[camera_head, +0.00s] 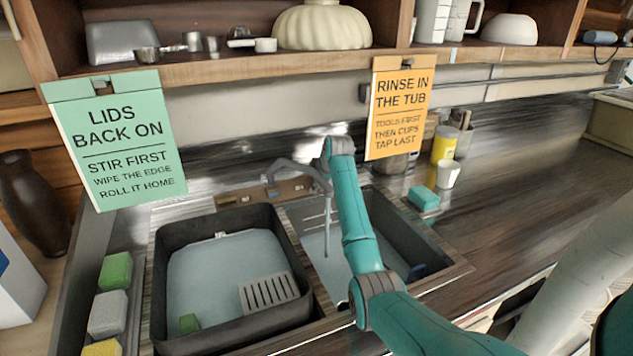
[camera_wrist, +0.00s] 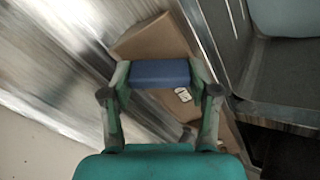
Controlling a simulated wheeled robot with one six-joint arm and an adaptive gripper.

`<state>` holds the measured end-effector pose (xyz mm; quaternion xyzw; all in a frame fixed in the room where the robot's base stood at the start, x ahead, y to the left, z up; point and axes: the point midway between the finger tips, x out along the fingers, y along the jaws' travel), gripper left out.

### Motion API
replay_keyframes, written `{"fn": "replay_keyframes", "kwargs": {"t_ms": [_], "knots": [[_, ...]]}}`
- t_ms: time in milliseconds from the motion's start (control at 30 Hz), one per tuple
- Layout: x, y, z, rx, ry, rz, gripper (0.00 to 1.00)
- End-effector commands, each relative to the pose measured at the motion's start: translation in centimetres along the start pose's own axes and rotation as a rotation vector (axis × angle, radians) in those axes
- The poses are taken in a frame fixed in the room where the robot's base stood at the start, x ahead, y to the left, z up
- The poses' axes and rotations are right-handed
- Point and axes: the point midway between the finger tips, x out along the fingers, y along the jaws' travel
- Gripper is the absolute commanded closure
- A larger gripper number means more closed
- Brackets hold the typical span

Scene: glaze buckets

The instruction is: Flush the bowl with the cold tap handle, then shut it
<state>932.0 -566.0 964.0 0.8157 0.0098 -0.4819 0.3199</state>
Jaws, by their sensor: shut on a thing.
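In the wrist view my gripper (camera_wrist: 160,78) is shut on a blue block-shaped handle (camera_wrist: 160,71), one finger at each end. The handle, which I take for the cold tap handle, sits over a brown wooden board (camera_wrist: 153,37). In the head view my arm hides the handle and the fingertips. The grey tap (camera_head: 292,166) curves over the right sink bowl (camera_head: 300,215). A thin bluish-grey stream (camera_head: 327,228) hangs straight down from its spout into the bowl. A pale bluish patch lies on the bowl floor, partly hidden by my arm.
A black tub (camera_head: 170,300) with pale liquid fills the left side of the sink. Sponges (camera_head: 115,272) lie at far left. A teal sponge (camera_head: 424,198), white cup (camera_head: 448,174) and yellow canister (camera_head: 444,143) stand at right. An orange sign (camera_head: 399,110) hangs beside my arm.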

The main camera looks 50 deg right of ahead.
Motion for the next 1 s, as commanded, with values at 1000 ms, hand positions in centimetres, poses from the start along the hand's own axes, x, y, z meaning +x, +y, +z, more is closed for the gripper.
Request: {"fn": "replay_keyframes", "kwargs": {"t_ms": [1000], "knots": [[0.06,0.0,0.1,0.711,-0.001,0.024,0.75]]}}
